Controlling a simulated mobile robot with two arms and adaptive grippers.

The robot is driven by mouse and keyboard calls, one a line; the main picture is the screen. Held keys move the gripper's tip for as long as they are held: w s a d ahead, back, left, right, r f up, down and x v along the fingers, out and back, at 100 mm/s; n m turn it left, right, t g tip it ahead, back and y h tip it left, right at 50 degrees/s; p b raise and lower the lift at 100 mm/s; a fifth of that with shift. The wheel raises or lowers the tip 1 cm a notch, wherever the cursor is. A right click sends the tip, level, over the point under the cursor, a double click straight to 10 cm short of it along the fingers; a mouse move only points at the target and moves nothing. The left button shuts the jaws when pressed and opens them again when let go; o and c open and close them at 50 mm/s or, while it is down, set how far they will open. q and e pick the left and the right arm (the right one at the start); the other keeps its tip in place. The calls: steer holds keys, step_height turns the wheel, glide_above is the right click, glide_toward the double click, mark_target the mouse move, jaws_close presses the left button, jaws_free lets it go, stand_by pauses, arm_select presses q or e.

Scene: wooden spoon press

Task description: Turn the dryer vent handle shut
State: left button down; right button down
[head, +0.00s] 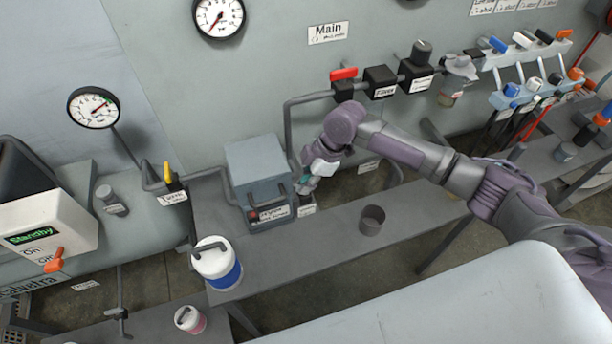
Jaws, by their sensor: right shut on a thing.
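The dryer looks to be the grey box (258,165) on the bench, with a small red switch and a label on its front. My right gripper (304,186) reaches down to the right side of this box, just above a small white label (306,210). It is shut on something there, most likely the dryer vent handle. The handle is hidden by the gripper and wrist, so I cannot tell its angle. The label is too small to read. My left gripper is not in view.
A grey cup (372,219) stands on the bench (325,240) right of the box. A blue and white container (216,262) stands at its left end. A red-handled valve (344,76) and black blocks sit on the pipe above. A yellow-handled valve (168,172) is at left.

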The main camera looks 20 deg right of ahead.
steer(key=m+t+p, duration=0.1)
steer(key=m+p, duration=0.2)
steer(key=p, duration=0.1)
steer(key=m+t+h+p, duration=0.1)
steer(key=m+p, duration=0.3)
steer(key=p, duration=0.1)
steer(key=m+t+h+p, duration=0.1)
steer(key=m+p, duration=0.2)
steer(key=p, duration=0.1)
steer(key=shift+s+a+r+m, duration=0.2)
steer(key=shift+r+m, duration=0.1)
steer(key=shift+m, duration=0.1)
steer(key=shift+f+m+t+h+p, duration=0.2)
steer(key=shift+m+t+h+p, duration=0.45)
steer(key=shift+m+p, duration=0.95)
steer(key=shift+h, duration=0.25)
steer(key=c, duration=1.2)
jaws_free()
steer(key=shift+g, duration=0.25)
steer(key=v, duration=1.1)
steer(key=shift+s+r, duration=0.2)
steer(key=shift+r, duration=0.15)
